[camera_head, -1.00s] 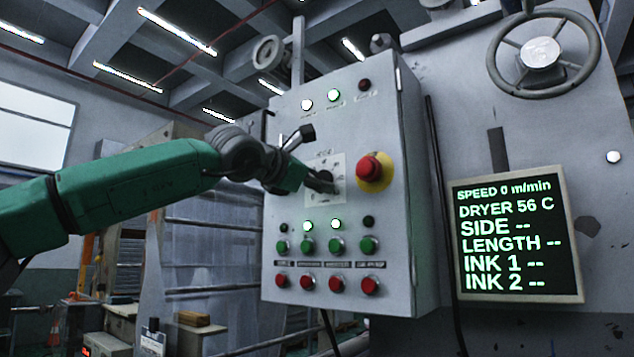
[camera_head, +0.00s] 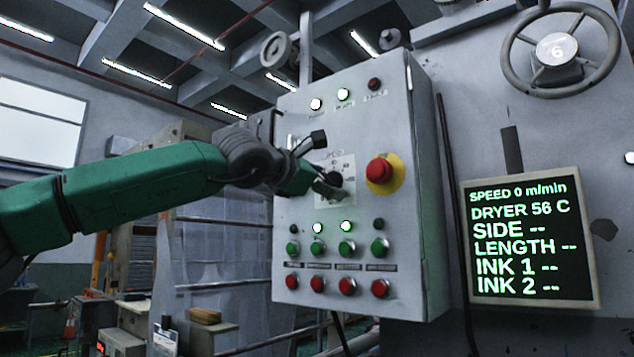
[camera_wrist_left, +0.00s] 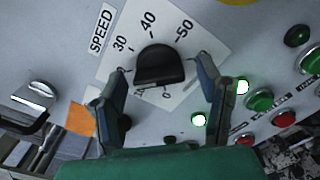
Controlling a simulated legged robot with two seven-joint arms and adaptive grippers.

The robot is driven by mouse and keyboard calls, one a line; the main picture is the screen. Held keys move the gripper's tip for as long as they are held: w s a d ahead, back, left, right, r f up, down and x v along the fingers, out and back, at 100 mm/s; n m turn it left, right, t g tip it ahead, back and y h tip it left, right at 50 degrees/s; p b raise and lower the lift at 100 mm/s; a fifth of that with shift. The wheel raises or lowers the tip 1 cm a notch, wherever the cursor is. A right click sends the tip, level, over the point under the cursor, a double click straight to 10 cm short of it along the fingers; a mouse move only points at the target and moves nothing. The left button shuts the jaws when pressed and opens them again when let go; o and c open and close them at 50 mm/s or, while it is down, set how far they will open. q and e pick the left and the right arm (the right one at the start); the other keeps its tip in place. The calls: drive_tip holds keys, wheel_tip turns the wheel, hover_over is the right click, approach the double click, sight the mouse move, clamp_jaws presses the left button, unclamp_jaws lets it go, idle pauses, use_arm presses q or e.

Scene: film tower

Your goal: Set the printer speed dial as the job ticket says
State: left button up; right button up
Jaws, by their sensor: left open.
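The speed dial (camera_wrist_left: 160,66) is a black knob on a white plate (camera_wrist_left: 196,28) marked SPEED, with 30, 40 and 50 readable and smaller figures partly hidden below the knob. In the head view the dial (camera_head: 335,180) sits mid-panel on the grey control box (camera_head: 300,207). My left gripper (camera_wrist_left: 162,70) is open, its two fingers on either side of the knob in the wrist view; whether they touch it I cannot tell. In the head view my left gripper (camera_head: 327,189) covers part of the plate. I cannot make out a readable job ticket. My right gripper is out of view.
A red emergency button (camera_head: 380,171) on a yellow base is right of the dial. Green buttons (camera_head: 347,248) and red buttons (camera_head: 348,286) sit below. The screen (camera_head: 530,240) reads speed 0 m/min and dryer 56 C. A handwheel (camera_head: 560,50) is at upper right.

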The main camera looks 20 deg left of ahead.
use_arm(q)
drive_tip(key=v, duration=1.1)
drive_tip(key=shift+s+a, duration=0.25)
drive_tip(key=shift+s, duration=0.1)
drive_tip(key=shift+d, duration=0.1)
